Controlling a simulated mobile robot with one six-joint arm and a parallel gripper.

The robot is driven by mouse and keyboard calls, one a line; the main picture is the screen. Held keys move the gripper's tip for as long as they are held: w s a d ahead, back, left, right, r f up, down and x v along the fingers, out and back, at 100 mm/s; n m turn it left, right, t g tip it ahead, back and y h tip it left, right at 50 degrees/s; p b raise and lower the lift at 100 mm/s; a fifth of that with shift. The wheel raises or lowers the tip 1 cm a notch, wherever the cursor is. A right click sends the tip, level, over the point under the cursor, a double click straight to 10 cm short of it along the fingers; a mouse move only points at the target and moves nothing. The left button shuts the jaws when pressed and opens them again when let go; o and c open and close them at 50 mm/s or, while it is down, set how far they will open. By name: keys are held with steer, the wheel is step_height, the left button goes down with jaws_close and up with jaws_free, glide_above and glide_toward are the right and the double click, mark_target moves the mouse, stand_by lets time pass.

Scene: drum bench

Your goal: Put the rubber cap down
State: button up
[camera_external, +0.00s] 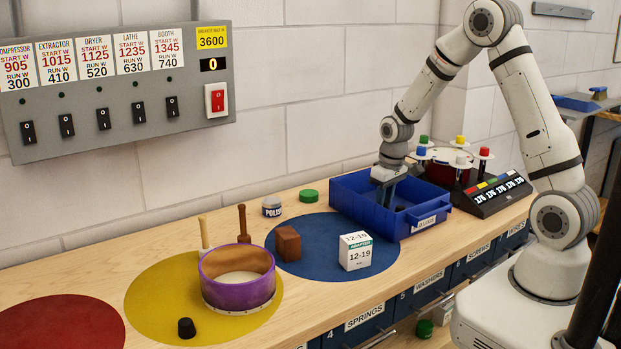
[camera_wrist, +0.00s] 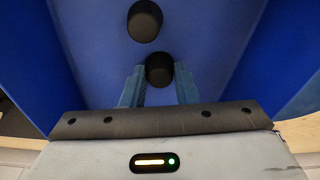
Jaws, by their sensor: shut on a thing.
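My gripper (camera_external: 385,195) points down into the blue bin (camera_external: 347,205) at the back of the bench. In the wrist view my gripper (camera_wrist: 157,84) is shut on a black rubber cap (camera_wrist: 159,67) between its fingertips. A second black cap (camera_wrist: 145,20) lies in the bin just beyond it, apart from the fingers. Whether the held cap touches the bin floor I cannot tell. Another black cap (camera_external: 186,328) stands on the yellow disc (camera_external: 150,299) at the front.
The purple-rimmed drum (camera_external: 238,295) stands on the yellow disc. A brown block (camera_external: 288,244) and a white adaptor box (camera_external: 355,251) stand on the blue disc (camera_external: 318,263), left of the bin. The red disc (camera_external: 60,325) is clear where visible. A carousel (camera_external: 447,165) stands behind the bin.

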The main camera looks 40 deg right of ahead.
steer(key=shift+f, duration=0.1)
steer(key=o, duration=0.9)
steer(key=shift+o, duration=0.2)
step_height(320, 180, up, 12)
steer(key=s, duration=0.1)
steer(key=s+r, duration=0.3)
steer(key=s, duration=0.8)
steer(key=s+d+r+m+t, duration=0.1)
steer(key=s+r, duration=0.3)
steer(key=s, duration=0.8)
steer(key=shift+m+t+b, duration=0.3)
steer(key=shift+b, duration=0.1)
steer(key=shift+s+r, duration=0.1)
steer(key=shift+r, duration=0.05)
